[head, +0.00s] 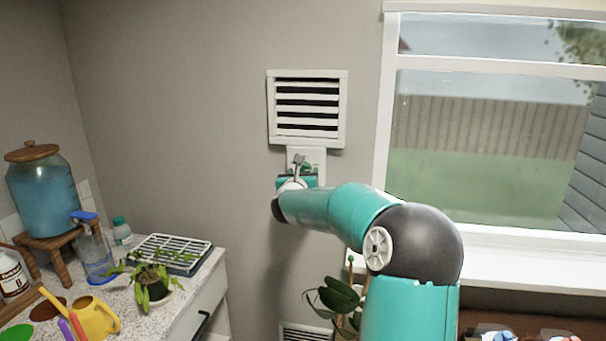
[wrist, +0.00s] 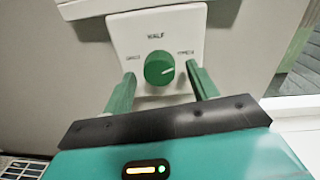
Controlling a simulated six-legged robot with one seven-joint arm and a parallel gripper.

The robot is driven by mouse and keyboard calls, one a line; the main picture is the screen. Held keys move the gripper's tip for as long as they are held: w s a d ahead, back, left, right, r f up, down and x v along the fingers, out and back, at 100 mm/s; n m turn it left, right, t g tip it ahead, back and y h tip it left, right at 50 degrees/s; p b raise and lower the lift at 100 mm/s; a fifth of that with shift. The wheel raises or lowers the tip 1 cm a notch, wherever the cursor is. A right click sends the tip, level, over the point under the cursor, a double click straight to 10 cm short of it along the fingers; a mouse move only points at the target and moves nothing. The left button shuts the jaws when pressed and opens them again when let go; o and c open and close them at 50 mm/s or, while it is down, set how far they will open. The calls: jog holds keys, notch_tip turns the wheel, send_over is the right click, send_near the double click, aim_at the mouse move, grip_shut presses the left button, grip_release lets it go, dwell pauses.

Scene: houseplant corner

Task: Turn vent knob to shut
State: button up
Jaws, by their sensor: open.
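The vent knob (wrist: 153,69) is round and green, on a white plate (wrist: 185,25) on the wall. Its pale pointer mark points right and slightly up, toward the right-hand label. The top label reads HALF; the left and right labels are too blurred to read surely. My gripper (wrist: 160,75) is open, its green fingers on the left and right of the knob with a gap on each side. In the head view my gripper (head: 299,170) is at the plate (head: 292,154), hiding most of the knob. The vent (head: 307,84) above has dark gaps between its white slats.
A window (head: 490,150) with a white sill is on the right. The counter (head: 190,290) at lower left holds a blue dispenser (head: 45,195), a drying rack (head: 170,252), a yellow watering can (head: 98,319) and a potted plant (head: 152,280). A leafy plant (head: 338,297) stands below my arm.

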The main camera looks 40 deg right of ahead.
jog(key=shift+w+d, duration=0.3)
jog(key=shift+d, duration=0.05)
jog(key=shift+c, duration=0.4)
jog(key=c, duration=0.9)
